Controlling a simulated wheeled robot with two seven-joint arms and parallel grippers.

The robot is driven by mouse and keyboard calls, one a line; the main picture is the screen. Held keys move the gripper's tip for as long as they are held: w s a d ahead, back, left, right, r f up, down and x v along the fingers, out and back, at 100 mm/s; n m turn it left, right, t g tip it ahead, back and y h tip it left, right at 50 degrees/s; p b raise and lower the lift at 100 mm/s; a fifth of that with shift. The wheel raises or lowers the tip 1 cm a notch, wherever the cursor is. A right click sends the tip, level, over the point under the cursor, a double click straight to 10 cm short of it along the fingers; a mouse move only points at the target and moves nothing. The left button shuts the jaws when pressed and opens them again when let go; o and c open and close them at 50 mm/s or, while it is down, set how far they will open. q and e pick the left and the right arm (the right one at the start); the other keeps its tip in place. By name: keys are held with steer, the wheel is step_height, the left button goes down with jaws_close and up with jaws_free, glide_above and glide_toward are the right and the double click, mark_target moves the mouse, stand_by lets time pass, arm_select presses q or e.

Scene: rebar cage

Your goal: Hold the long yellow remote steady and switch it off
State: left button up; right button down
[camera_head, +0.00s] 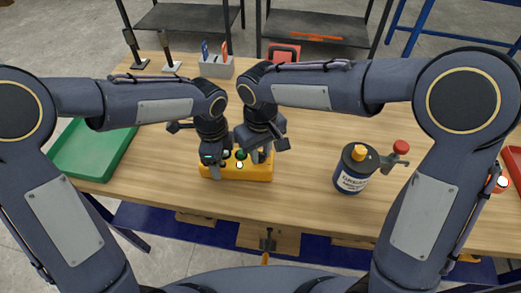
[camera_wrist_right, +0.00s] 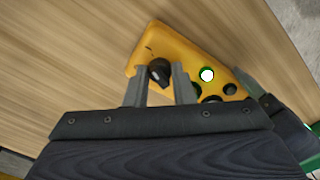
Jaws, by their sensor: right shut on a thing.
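The long yellow remote (camera_head: 255,174) lies on the wooden table in front of me, partly covered by both grippers. My right gripper (camera_head: 262,155) is over its right part. In the right wrist view the remote (camera_wrist_right: 145,42) shows a black knob (camera_wrist_right: 158,68) between the two fingers of this gripper (camera_wrist_right: 160,84), which is shut on it. A green-ringed lit white button (camera_wrist_right: 207,74) and dark buttons (camera_wrist_right: 211,99) sit beside it. My left gripper (camera_head: 214,172) is at the remote's left end, pointing down. Its fingers are too hidden to tell their opening.
A blue-black canister (camera_head: 351,178) with a yellow cap stands on the right. A green tray (camera_head: 95,150) is at the left. A grey holder (camera_head: 216,68) with cards and a red case (camera_head: 283,52) are at the back. The table's front edge is close to the remote.

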mark_target(260, 153)
steer(key=n, duration=1)
steer(key=shift+n, duration=0.4)
stand_by(0.4)
steer(key=c, duration=1.2)
jaws_free()
steer(key=shift+r, duration=0.1)
step_height(260, 153, up, 12)
